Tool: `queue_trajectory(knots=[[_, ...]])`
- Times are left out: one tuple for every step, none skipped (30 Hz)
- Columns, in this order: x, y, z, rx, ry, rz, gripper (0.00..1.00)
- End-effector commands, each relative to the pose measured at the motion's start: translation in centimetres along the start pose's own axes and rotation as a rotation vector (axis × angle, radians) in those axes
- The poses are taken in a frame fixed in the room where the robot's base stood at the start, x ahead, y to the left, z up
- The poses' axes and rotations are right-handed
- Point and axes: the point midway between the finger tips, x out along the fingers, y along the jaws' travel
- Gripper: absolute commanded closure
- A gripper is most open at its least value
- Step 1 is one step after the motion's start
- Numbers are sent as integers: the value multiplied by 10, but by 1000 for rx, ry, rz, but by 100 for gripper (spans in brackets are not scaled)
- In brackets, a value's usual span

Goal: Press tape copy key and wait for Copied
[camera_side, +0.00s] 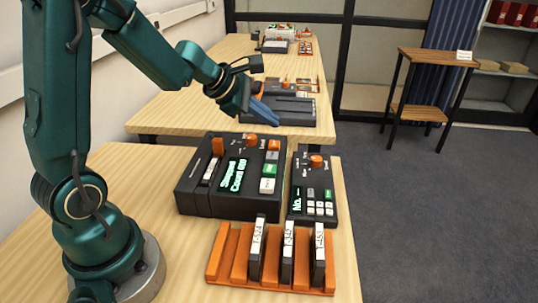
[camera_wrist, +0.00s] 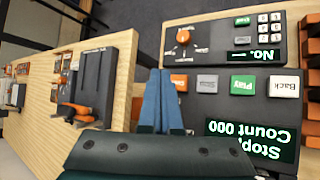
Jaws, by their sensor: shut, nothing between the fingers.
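A large black tape unit (camera_side: 205,200) stands on the near table. Its lit display (camera_side: 233,175) shows "Stopp..." and a count; in the wrist view the display (camera_wrist: 250,140) reads upside down as "Stopp... Count 000". Its key row holds an orange key (camera_wrist: 180,82), a grey key (camera_wrist: 207,84), a green key (camera_wrist: 243,83) and a white "Back" key (camera_wrist: 280,86). I cannot read which is the copy key. My gripper (camera_side: 276,120) is shut and empty, its blue fingers above and beyond the unit's far side. In the wrist view the fingertips (camera_wrist: 158,72) appear left of the orange key, apart from it.
A smaller black unit (camera_side: 298,205) with an orange knob and a "No." display stands beside it. An orange rack (camera_side: 215,262) with three labelled tapes lies in front. Another dark device (camera_side: 290,108) sits on the far table. A wooden stand (camera_side: 438,55) is at the right.

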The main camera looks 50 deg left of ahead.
Motion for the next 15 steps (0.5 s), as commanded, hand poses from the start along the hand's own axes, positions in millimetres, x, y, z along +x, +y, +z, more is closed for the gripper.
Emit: queue_trajectory(knots=[[4, -3, -1, -2, -3, -5, 100], [6, -4, -2, -2, -4, -6, 100], [8, -6, -4, -2, -6, -6, 100], [9, -7, -5, -2, -6, -6, 100], [11, -8, -6, -2, -7, -5, 100], [12, -9, -7, -1, -7, -4, 100], [14, -10, -8, -1, -7, -4, 100], [15, -11, -9, -1, -6, -4, 100], [16, -12, -10, 0, -6, -4, 100], [17, -12, -10, -1, -5, -3, 100], [17, -12, -11, 1, -5, -2, 100], [18, -13, -12, 0, -4, -2, 100], [18, -13, -12, 0, -4, -1, 100], [19, -14, -13, 1, -3, -1, 100], [19, -14, -13, 1, -3, -1, 100]])
